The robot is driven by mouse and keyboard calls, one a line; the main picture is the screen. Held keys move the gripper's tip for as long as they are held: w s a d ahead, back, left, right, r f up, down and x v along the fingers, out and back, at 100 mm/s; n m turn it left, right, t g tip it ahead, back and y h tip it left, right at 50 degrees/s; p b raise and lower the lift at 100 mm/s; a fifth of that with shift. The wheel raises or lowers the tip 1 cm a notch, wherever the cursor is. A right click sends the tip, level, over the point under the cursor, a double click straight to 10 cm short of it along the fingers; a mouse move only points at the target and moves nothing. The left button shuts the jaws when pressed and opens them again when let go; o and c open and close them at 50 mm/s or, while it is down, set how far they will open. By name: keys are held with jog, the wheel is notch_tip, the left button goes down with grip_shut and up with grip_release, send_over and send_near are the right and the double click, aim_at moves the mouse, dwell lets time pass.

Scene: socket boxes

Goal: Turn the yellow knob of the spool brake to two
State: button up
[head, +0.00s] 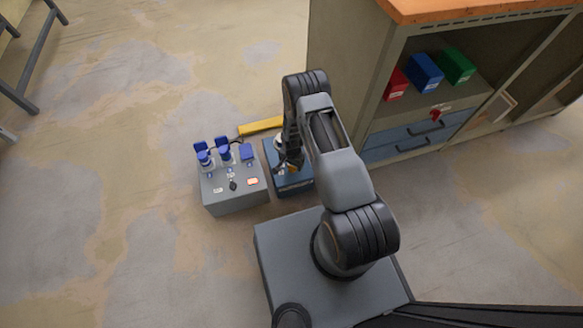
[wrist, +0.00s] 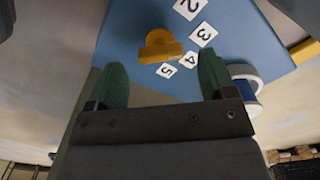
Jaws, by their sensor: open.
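The yellow knob (wrist: 160,46) sits on the blue face of the spool brake box (wrist: 130,25) in the wrist view. White labels run round its right side: 2 (wrist: 190,7), 3 (wrist: 204,34), 4 (wrist: 190,59) and 5 (wrist: 166,71). The knob's bar lies nearly level, its right end near the 4; which end is the pointer I cannot tell. My gripper (wrist: 162,66) is open, with one green finger on each side of the knob and gaps between. In the head view my gripper (head: 290,162) is over the blue box (head: 294,187) and hides much of it.
A grey box (head: 235,195) with blue socket covers stands just left of the blue box. A yellow bar (head: 261,125) lies behind them. A cabinet (head: 345,75) with red, blue and green bins stands at the right.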

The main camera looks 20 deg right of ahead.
aim_at(292, 167)
jog(key=shift+f+b, duration=0.3)
jog(key=shift+f, duration=0.9)
jog(key=shift+c, duration=0.4)
jog(key=c, duration=0.9)
jog(key=shift+o, duration=0.2)
jog(key=shift+n, duration=0.3)
jog(key=n+b, duration=0.1)
jog(key=n, duration=0.2)
jog(key=shift+n, duration=0.3)
jog(key=shift+n+b, duration=0.5)
jog(key=shift+n, duration=1.8)
